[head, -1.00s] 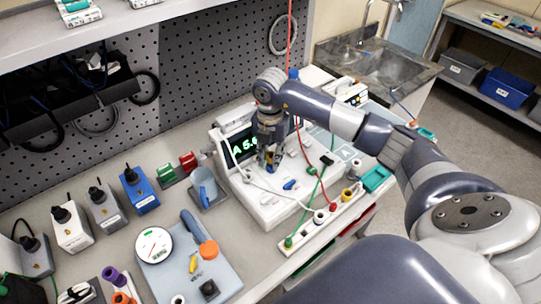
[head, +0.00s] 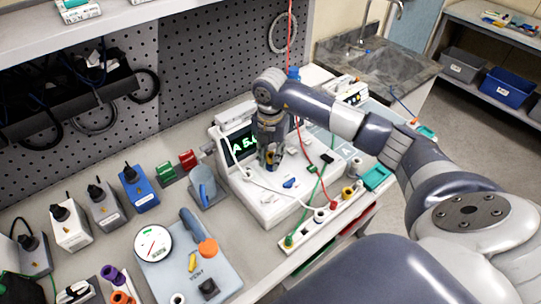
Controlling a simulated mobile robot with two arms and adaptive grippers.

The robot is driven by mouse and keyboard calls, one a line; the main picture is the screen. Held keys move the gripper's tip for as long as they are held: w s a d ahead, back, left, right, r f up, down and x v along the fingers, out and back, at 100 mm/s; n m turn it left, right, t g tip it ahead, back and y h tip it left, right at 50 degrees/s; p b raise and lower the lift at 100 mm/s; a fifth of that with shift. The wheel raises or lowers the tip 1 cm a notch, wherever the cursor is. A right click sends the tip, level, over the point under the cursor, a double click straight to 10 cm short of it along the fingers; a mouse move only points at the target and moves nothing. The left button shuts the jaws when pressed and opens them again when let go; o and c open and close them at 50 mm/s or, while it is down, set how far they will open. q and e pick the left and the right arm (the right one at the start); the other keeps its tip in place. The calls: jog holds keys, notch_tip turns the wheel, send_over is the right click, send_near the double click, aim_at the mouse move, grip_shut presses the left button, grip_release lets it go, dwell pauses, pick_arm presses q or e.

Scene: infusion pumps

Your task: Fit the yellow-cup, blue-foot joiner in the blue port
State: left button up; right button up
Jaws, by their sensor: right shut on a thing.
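My right gripper (head: 270,163) points down over the deck of the white pump (head: 268,207), just right of its lit screen (head: 241,144). It is shut on a small piece with some yellow showing between the fingers, which looks like the joiner (head: 276,155). The fingers hide most of it, so its blue foot and whether it touches the deck cannot be made out. A small blue part (head: 289,183) shows on the deck to the right of the fingers. I cannot tell which part is the blue port. My left gripper is not in view.
Red, green and white lines cross the pump deck near a rail of coloured fittings (head: 331,214). A board with a round gauge (head: 153,243) lies front left.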

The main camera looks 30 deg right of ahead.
dwell(0.3)
jog(key=o, duration=0.9)
jog(key=shift+c, duration=0.2)
jog(key=o, duration=0.5)
jog(key=shift+f, duration=0.1)
jog(key=shift+r+p, duration=2.4)
jog(key=shift+r, duration=1.15)
